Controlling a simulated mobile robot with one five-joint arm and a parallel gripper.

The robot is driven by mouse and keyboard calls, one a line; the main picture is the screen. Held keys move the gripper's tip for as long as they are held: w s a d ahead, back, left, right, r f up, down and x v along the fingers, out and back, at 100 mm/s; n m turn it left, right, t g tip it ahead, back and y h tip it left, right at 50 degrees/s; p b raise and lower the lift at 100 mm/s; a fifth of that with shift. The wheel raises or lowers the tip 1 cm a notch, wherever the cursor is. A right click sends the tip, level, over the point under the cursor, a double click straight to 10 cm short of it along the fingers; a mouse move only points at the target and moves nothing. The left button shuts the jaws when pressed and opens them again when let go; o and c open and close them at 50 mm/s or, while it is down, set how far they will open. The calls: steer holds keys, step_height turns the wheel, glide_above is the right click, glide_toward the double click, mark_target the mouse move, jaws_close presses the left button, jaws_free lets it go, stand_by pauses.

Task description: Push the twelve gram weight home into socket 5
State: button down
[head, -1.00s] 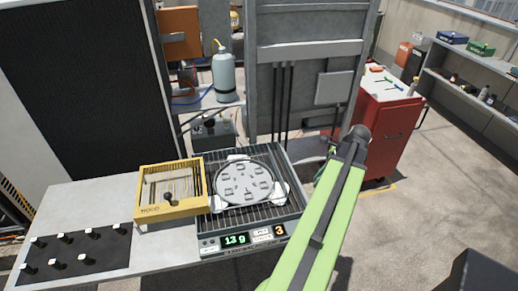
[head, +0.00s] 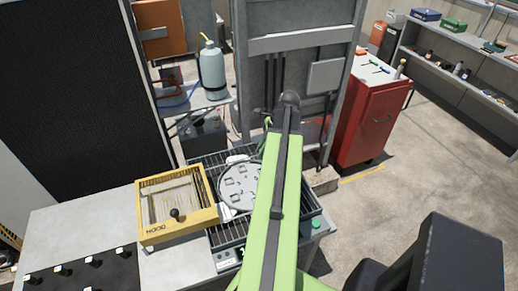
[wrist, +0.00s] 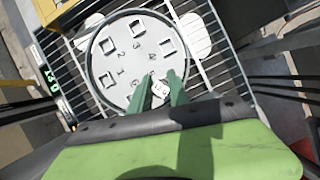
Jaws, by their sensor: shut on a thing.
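The round grey disc (wrist: 125,65) with numbered square sockets lies on the barred balance top; in the head view the disc (head: 237,190) is partly covered by my arm. In the wrist view my gripper (wrist: 160,84) is over the disc's edge side, its two green fingers shut on a small white weight (wrist: 160,90) with dark marking. The weight is by the number 5 on the disc. The fingers and weight hide socket 5, so I cannot tell how deep the weight sits. Sockets 1 to 4 show as empty square frames.
A yellow-framed box (head: 177,207) with a dark knob stands left of the disc. A black mat (head: 85,272) with several white-topped pegs lies at the front left. A red cabinet (head: 368,115) stands to the right, with open floor beside it.

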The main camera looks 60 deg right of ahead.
steer(key=b, duration=0.6)
glide_above(258, 171)
steer(key=s, duration=0.1)
steer(key=shift+d+f, duration=0.25)
steer(key=shift+f, duration=1.4)
steer(key=shift+d+f, duration=0.2)
steer(key=shift+f, duration=1.4)
steer(key=shift+f+b, duration=0.95)
steer(key=shift+b, duration=0.15)
steer(key=c, duration=1.2)
jaws_free()
steer(key=shift+o, duration=0.2)
steer(key=shift+r, duration=0.1)
steer(key=p+v, duration=1.6)
steer(key=v, duration=0.1)
steer(key=shift+d+r, duration=0.1)
